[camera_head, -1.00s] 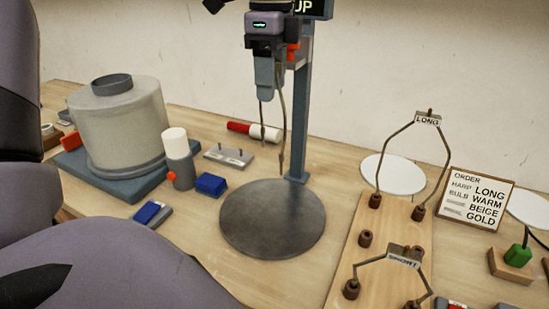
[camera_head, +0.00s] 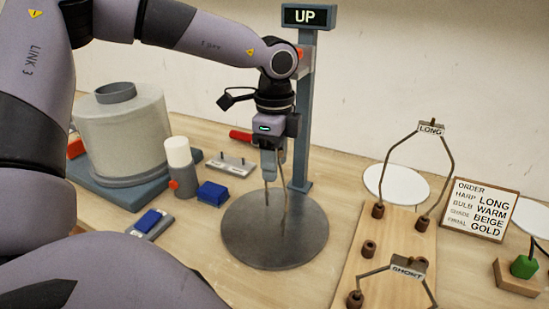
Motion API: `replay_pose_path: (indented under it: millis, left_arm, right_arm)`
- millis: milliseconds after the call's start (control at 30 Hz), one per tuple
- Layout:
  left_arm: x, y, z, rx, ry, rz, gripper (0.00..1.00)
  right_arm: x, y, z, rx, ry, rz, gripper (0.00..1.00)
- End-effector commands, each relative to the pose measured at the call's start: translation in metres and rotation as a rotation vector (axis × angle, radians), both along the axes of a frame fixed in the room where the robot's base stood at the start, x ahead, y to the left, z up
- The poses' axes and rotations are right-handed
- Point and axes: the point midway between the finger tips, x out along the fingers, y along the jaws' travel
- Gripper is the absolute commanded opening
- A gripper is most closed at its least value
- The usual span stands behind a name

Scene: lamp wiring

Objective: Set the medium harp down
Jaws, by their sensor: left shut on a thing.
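My left gripper (camera_head: 268,172) is above the round dark grey plate (camera_head: 300,245), pointing down. It is shut on the medium harp (camera_head: 285,195), a thin bent metal wire whose two legs hang down to the plate. The harp's top and label are hidden by the gripper. The leg ends appear at or just above the plate; I cannot tell whether they touch. My right gripper is not in view.
A wooden rack at right holds the long harp (camera_head: 449,155) and the short harp (camera_head: 408,268), with empty brown sockets (camera_head: 368,249) between them. An order card (camera_head: 478,210) stands at right.

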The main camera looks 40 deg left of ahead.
Motion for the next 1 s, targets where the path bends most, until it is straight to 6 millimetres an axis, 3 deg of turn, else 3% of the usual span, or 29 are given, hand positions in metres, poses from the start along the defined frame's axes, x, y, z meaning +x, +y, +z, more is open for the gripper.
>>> replay_pose_path:
  millis: [233,267,300,333,767,1000]
  left_arm:
    - [0.0,0.0,-0.005,0.001,0.0,0.0,0.14]
    - [0.0,0.0,-0.002,0.001,0.0,0.0,0.6]
    - [0.0,0.0,-0.002,0.001,0.0,0.0,0.73]
    - [0.0,0.0,-0.002,0.001,0.0,0.0,0.76]
    - [0.0,0.0,0.006,0.001,-0.002,0.001,0.76]
    - [0.001,0.0,0.056,0.004,-0.006,0.002,0.76]
  right_arm:
    - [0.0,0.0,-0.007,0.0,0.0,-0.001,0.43]
    - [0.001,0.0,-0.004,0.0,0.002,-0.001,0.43]
    - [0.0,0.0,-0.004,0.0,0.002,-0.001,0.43]
    - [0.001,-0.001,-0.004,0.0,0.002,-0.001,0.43]
    - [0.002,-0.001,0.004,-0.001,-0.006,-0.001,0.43]
    - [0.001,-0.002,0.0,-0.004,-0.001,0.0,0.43]
